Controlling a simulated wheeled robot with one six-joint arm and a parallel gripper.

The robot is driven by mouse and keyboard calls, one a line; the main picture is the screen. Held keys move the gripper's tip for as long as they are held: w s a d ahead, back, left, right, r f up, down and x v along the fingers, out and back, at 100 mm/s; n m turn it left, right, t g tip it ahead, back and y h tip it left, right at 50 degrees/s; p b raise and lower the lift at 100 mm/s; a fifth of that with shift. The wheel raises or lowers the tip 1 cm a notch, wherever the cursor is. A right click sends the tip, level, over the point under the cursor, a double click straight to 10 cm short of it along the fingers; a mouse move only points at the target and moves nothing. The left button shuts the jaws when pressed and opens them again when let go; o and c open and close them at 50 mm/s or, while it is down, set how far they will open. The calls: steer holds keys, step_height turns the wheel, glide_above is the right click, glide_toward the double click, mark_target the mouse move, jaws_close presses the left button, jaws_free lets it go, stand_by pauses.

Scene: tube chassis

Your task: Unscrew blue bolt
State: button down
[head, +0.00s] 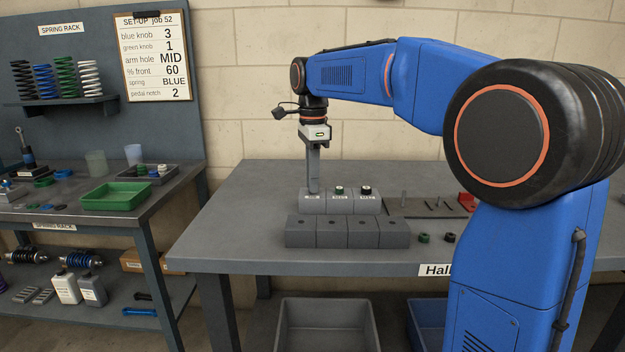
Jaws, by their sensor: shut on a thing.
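My gripper (314,188) points straight down at the left block of a grey three-part holder (340,204) on the table. Its long fingers are shut at the top of that block. What they grip, taken to be the blue bolt, is hidden by the fingers; no blue bolt shows plainly. The middle block carries a green-ringed bolt (339,190) and the right block a black bolt with a pale mark (366,190). Small labels on the block fronts are too small to read.
A grey row of blocks with holes (347,233) stands in front of the holder. A green knob (423,237) and a dark knob (449,237) lie right of it. A dark tray (410,208) with small pins sits behind. The table's left side is clear.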

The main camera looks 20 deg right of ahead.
steer(key=shift+n, duration=0.6)
steer(key=n, duration=0.3)
steer(key=shift+n, duration=1.1)
steer(key=shift+n, duration=0.9)
steer(key=shift+r, duration=0.35)
steer(key=shift+r, duration=2.75)
